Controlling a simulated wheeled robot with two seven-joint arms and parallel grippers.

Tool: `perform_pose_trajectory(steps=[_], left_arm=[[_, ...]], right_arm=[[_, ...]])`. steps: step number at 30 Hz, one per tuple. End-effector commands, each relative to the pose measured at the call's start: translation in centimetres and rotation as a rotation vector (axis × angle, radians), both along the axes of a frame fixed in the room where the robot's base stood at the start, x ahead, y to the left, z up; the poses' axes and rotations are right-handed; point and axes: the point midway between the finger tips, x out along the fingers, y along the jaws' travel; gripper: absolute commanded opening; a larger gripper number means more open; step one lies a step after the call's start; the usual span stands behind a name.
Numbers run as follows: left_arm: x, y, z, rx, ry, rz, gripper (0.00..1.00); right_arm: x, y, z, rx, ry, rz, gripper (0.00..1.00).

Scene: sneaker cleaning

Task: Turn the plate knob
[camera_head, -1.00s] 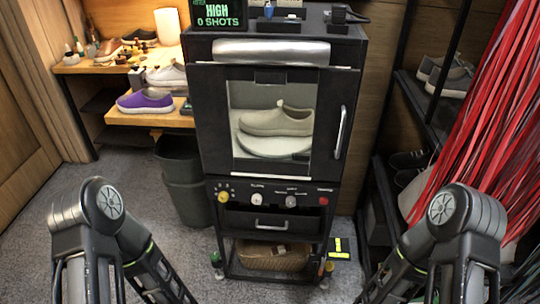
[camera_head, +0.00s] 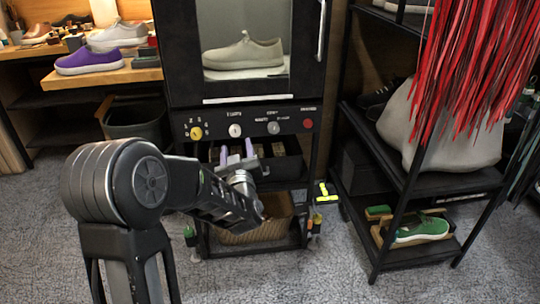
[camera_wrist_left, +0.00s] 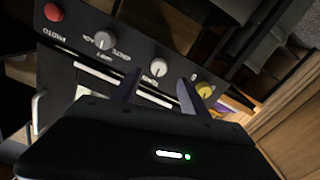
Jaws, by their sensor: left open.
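The black cabinet's control panel (camera_head: 290,126) carries a yellow knob (camera_head: 196,132), a white knob (camera_head: 235,130), a grey knob (camera_head: 273,128) and a red button (camera_head: 308,123). The labels are too small to tell which is the plate knob. My left gripper (camera_head: 236,151) is open and empty, just below the white knob. In the left wrist view, the white knob (camera_wrist_left: 158,68) shows between the fingertips (camera_wrist_left: 160,77), with no clear contact. The grey knob (camera_wrist_left: 104,40) and yellow knob (camera_wrist_left: 204,90) lie to either side. My right gripper is out of view.
A pale shoe (camera_head: 243,54) sits behind the cabinet window above the panel. An open drawer or shelf (camera_head: 283,165) lies below the panel, near the gripper. A wooden bench with a purple shoe (camera_head: 89,61) is at left. A black rack (camera_head: 420,185) stands at right.

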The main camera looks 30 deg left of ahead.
Motion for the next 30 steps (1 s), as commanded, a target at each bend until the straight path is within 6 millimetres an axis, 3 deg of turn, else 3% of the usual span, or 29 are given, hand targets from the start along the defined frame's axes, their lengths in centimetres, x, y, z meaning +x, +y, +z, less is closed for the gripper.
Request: perform_pose_trajectory(steps=[14, 30], left_arm=[[0.4, 0.5, 0.1, 0.002, -0.004, 0.004, 0.52], [5.9, 4.7, 0.1, 0.003, -0.004, 0.003, 0.52]], right_arm=[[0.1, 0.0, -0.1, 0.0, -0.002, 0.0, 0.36], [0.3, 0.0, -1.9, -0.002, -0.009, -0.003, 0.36]])
